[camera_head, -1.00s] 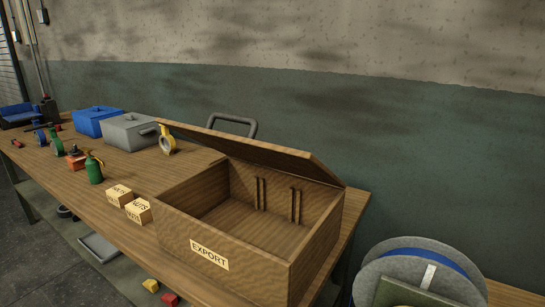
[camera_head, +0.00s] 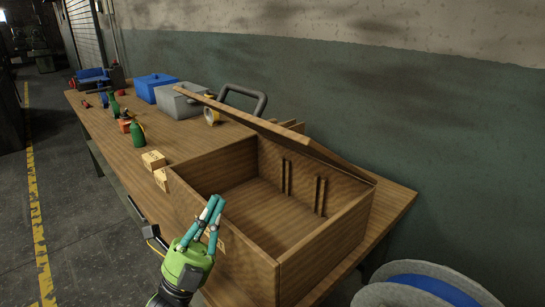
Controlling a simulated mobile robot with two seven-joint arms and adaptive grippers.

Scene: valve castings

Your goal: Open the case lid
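The wooden case (camera_head: 228,279) stands on the workbench, its inside in view and looking empty apart from thin upright strips on the back wall. Its lid (camera_head: 290,140) is raised and slanted along the back edge, seen nearly edge-on. My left gripper (camera_head: 216,201) is in front of the case's near wall, pointing up toward its rim. Its teal fingers converge with their tips together, and nothing shows between them. It partly hides the label on the front. I cannot tell whether it touches the case. My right gripper is not in view.
Small labelled boxes (camera_head: 153,160) sit just left of the case. A large reel (camera_head: 432,289) is at the lower right. The floor at left is clear.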

